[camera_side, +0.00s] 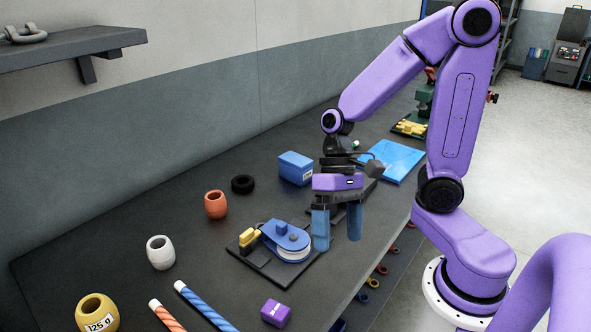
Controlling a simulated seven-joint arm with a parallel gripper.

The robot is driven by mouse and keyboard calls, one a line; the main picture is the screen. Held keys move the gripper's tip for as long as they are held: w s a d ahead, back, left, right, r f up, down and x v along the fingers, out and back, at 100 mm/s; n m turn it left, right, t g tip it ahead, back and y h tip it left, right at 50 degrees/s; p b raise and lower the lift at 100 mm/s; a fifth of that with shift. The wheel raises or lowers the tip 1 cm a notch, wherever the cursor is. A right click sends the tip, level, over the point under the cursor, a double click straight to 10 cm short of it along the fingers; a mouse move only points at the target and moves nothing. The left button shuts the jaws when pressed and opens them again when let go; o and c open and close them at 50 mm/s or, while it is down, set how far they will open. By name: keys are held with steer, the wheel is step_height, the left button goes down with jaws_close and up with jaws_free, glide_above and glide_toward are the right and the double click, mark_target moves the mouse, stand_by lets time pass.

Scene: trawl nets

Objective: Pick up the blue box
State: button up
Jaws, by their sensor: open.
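The blue box (296,167) stands on the dark workbench (120,228), just left of my wrist, with a small white label at its lower right. My gripper (337,240) points down with two blue fingers spread apart and nothing between them. It is in front of the blue box and to its right, close to the bench's front edge. The box and the fingers are apart. My gripper's body stands close to the right side of the box in the picture.
An orange pot (215,204), black ring (243,184), white pot (160,252), yellow pot (97,313) and purple box (275,313) stand around. A blue flat panel (396,158) lies behind my gripper.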

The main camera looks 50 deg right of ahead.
steer(key=w+m+t+y, duration=0.2)
steer(key=w+m+y, duration=0.1)
steer(key=w+m, duration=0.3)
steer(key=m+t+h, duration=0.9)
steer(key=m+t, duration=0.6)
steer(key=m, duration=1.4)
glide_above(294, 158)
steer(key=s+a, duration=0.1)
steer(key=s, duration=1.6)
step_height(294, 158, down, 3)
steer(key=shift+w+r, duration=0.1)
steer(key=shift+r, duration=0.05)
steer(key=x, duration=1.7)
steer(key=shift+w+a+r, duration=0.15)
steer(key=shift+w+r, duration=0.1)
steer(key=shift+w, duration=0.05)
steer(key=shift+t, duration=0.3)
steer(key=c, duration=1.2)
steer(key=shift+r, duration=0.1)
steer(key=shift+c, duration=0.2)
